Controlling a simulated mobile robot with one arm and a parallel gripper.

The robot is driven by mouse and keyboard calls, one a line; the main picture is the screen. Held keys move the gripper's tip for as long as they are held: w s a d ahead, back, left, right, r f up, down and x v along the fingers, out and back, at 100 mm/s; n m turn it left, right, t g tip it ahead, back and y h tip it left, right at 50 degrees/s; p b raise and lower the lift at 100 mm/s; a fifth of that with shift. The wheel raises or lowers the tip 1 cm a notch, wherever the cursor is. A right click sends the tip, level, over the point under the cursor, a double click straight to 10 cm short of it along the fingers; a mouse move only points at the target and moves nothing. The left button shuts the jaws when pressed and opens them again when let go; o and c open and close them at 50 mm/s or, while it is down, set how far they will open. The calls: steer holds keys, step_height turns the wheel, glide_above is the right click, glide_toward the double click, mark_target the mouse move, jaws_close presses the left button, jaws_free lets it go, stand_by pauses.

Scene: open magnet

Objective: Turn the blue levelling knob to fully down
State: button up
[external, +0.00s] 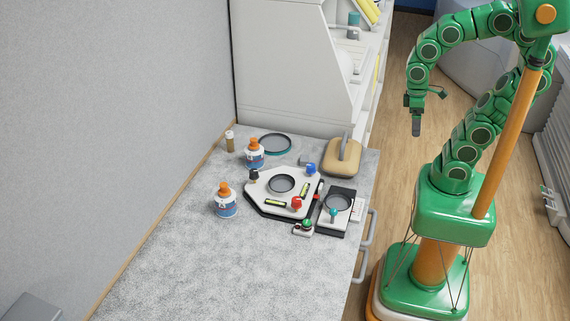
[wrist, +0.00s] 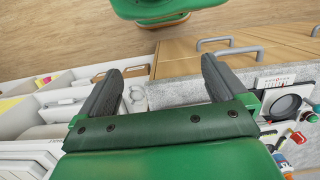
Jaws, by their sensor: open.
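The blue levelling knob (external: 310,168) sits at the upper right corner of a white levelling plate (external: 262,203) on the counter in the external view. A red knob (external: 297,202) is at the plate's front and a black knob (external: 253,174) at its upper left. My gripper (external: 415,117) hangs in the air right of the counter, well apart from the blue knob. In the wrist view my gripper (wrist: 158,85) is open, with nothing between its two dark fingers. I cannot make out the blue knob clearly in the wrist view.
A black device with a round dish (external: 338,206) and a small green-knobbed unit (external: 304,227) stand beside the plate. Drawer handles (external: 370,228) stick out from the counter. The front counter is clear.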

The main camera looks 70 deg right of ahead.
steer(key=shift+s, duration=0.1)
steer(key=shift+c, duration=1.1)
steer(key=shift+w+d, duration=0.15)
steer(key=shift+w, duration=0.15)
steer(key=shift+c, duration=1.1)
steer(key=shift+n, duration=0.9)
steer(key=w, duration=0.3)
steer(key=w+d, duration=0.1)
steer(key=w, duration=0.2)
steer(key=w+d, duration=0.1)
steer(key=w, duration=0.2)
steer(key=shift+w+d+r, duration=0.2)
steer(key=shift+w+r, duration=0.05)
steer(key=shift+w, duration=0.05)
steer(key=shift+c, duration=1.4)
steer(key=n+t+y, duration=0.1)
steer(key=n+y, duration=0.4)
steer(key=n, duration=1.1)
glide_toward(311, 164)
steer(key=a+f, duration=0.1)
steer(key=shift+x, duration=3.95)
steer(key=shift+s+d, duration=0.1)
steer(key=shift+c, duration=0.3)
jaws_close()
